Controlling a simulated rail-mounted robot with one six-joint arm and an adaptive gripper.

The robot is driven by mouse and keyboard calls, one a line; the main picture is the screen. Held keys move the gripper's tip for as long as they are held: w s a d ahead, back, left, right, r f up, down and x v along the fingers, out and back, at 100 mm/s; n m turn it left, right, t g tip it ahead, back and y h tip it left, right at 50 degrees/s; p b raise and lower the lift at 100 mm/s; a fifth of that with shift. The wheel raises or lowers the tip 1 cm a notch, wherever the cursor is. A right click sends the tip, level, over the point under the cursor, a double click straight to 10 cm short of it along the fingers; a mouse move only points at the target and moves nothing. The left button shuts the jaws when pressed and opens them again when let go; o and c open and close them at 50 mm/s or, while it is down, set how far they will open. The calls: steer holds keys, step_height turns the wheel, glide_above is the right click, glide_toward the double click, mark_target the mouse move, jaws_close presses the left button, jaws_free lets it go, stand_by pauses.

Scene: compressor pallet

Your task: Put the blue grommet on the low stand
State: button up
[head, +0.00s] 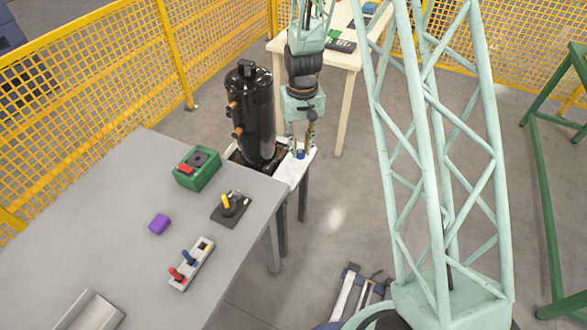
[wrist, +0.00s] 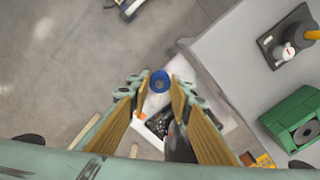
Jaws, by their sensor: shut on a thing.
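The blue grommet (head: 300,154) is small and ring-shaped, with a dark hole visible in the wrist view (wrist: 160,82). My gripper (head: 301,151) points down and is shut on it; the grommet sits between the fingertips (wrist: 160,88). A low white-topped stand (head: 293,171) is beneath my gripper, beside the grey table. The grommet appears over or close to this top; I cannot tell whether it touches. The black compressor (head: 252,112), with copper stubs, stands upright just left of my gripper, in a pale-rimmed base.
The grey table (head: 120,215) holds a green box (head: 196,176), a dark plate with a yellow handle (head: 231,207), a purple block (head: 159,224) and a rack of coloured handles (head: 191,263). A wooden table (head: 349,59) stands behind. Yellow mesh fencing (head: 100,65) borders the area.

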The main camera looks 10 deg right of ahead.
steer(key=shift+f, duration=0.1)
steer(key=w+f+m+b, duration=1)
steer(key=w+m+b, duration=0.1)
steer(key=m, duration=0.7)
steer(key=shift+w+d+f+m+b, duration=0.2)
steer(key=shift+w+m+b, duration=0.2)
steer(key=shift+w, duration=0.15)
steer(key=shift+f+b, duration=0.7)
steer(key=shift+f, duration=2.4)
steer(key=shift+f+b, duration=0.45)
steer(key=shift+f, duration=1.4)
